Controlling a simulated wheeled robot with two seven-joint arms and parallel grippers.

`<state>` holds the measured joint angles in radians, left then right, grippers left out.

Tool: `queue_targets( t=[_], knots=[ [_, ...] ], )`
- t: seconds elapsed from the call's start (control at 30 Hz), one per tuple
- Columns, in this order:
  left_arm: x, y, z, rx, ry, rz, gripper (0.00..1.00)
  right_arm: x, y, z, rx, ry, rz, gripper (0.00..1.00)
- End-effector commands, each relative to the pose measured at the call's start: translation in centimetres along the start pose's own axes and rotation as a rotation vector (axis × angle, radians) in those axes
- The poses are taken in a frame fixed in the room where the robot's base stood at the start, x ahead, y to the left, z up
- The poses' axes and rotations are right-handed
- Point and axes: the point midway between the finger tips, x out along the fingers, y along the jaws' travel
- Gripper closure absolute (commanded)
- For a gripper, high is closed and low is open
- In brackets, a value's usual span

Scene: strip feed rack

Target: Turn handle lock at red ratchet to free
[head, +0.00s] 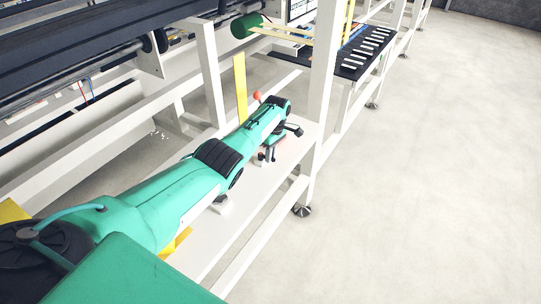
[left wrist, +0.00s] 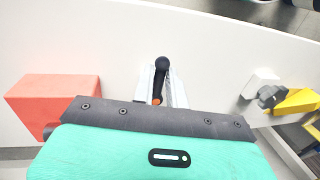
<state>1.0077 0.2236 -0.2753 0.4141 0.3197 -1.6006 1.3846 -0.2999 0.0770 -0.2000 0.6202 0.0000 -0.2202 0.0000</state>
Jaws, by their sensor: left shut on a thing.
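My left arm reaches from the lower left in the head view to my left gripper (head: 268,155), low over the white rail. A red block (left wrist: 52,100), likely part of the red ratchet, sits left of the lever. My right gripper is not in view.
A yellow block (left wrist: 297,101) with a grey knob (left wrist: 270,96) lies to the right in the wrist view. In the head view, a white upright post (head: 323,75) stands just right of my gripper. A green roll (head: 246,26) is behind; open floor (head: 440,150) lies right.

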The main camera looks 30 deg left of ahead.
Motion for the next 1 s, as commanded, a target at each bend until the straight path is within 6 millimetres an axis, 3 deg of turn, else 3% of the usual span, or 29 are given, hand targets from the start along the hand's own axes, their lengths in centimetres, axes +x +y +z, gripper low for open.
queue_targets(
  t=[0.23,0.27,0.37,0.73,1.0],
  knots=[
    [-0.2,0.1,-0.2,-0.001,0.003,0.004,1.0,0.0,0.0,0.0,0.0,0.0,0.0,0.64],
    [-0.2,0.1,-0.2,-0.001,0.003,0.004,0.84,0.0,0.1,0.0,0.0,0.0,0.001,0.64],
    [-0.2,0.1,-0.2,-0.001,0.003,0.004,0.64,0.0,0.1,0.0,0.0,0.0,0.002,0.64],
    [-0.6,0.1,-0.1,0.001,0.001,0.003,0.64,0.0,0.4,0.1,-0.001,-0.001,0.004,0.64],
    [-5.3,0.2,-0.1,0.001,0.001,0.008,0.64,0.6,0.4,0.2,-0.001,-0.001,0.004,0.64]
  ],
)
